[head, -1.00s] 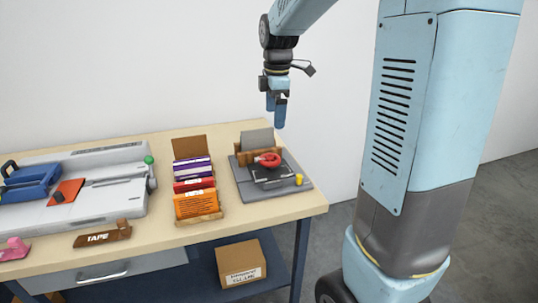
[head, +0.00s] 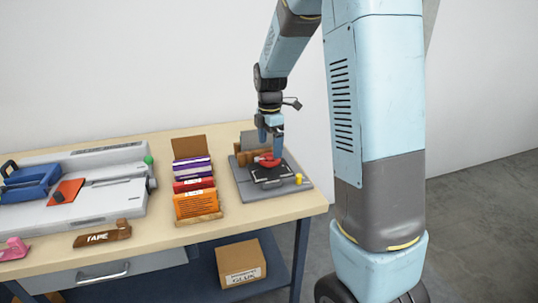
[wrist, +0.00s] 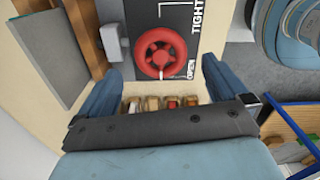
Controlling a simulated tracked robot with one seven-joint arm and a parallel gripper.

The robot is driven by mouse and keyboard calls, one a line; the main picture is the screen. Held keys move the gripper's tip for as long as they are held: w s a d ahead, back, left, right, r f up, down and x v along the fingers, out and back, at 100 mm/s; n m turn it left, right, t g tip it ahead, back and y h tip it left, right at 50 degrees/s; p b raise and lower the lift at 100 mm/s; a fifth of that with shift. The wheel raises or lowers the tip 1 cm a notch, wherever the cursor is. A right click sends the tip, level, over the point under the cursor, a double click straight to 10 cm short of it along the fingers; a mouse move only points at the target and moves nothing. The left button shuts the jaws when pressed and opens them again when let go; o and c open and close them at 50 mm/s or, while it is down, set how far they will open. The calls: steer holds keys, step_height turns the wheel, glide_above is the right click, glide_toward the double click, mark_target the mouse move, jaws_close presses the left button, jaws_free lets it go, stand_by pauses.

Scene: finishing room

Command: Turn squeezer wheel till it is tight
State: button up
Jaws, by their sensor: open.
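The red squeezer wheel (head: 268,161) sits on the grey squeezer (head: 290,190) near the right end of the bench. In the wrist view the wheel (wrist: 140,52) is seen from above, on a dark plate lettered TIGHT and OPEN. The OPEN lettering is just below and right of the wheel; TIGHT is further up. My gripper (head: 270,147) points down directly over the wheel, with its blue fingers close to it. In the wrist view my gripper (wrist: 162,70) is open, one finger on each side below the wheel. I cannot tell whether a finger touches it.
A rack of purple, red and orange packs (head: 196,207) stands left of the squeezer. A grey cutting machine (head: 105,198) and a brown tape holder (head: 102,236) are further left. A cardboard box (head: 241,264) is on the lower shelf. The wall (head: 130,70) is behind.

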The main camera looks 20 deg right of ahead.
mark_target(269, 157)
steer(key=shift+f, duration=2.2)
steer(key=shift+c, duration=0.4)
steer(key=c, duration=0.9)
